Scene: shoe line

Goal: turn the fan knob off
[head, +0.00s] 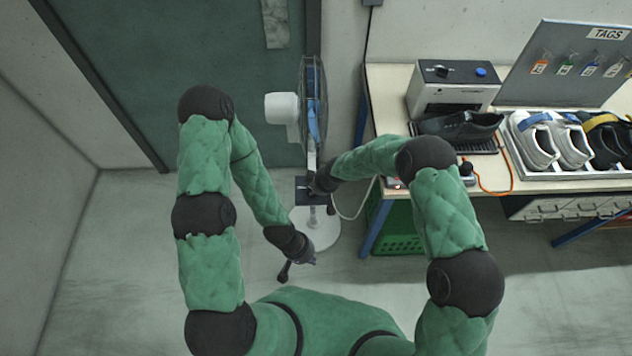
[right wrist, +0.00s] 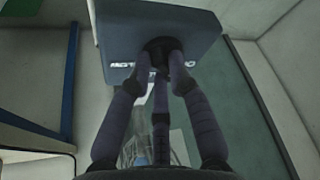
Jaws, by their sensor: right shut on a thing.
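A standing fan (head: 313,100) with a white motor housing and a round wire cage stands near the wall in the head view. Its dark control box (head: 303,190) sits on the pole above a round white base. My right gripper (head: 316,187) is at this box. In the right wrist view, my right gripper (right wrist: 161,62) is shut on a dark round knob (right wrist: 158,44) on the face of the box (right wrist: 160,17). The fingers hide most of the knob and part of the white lettering, so its setting cannot be read. My left gripper (head: 305,259) hangs low, apart from the fan pole; its jaw opening is unclear.
A workbench (head: 385,100) stands to the right, bearing a grey machine (head: 453,88), a black shoe (head: 460,125) and a tray of shoes (head: 540,170). A green crate (head: 398,232) is beneath. A pale cable runs from the bench towards the fan. The floor at left is clear.

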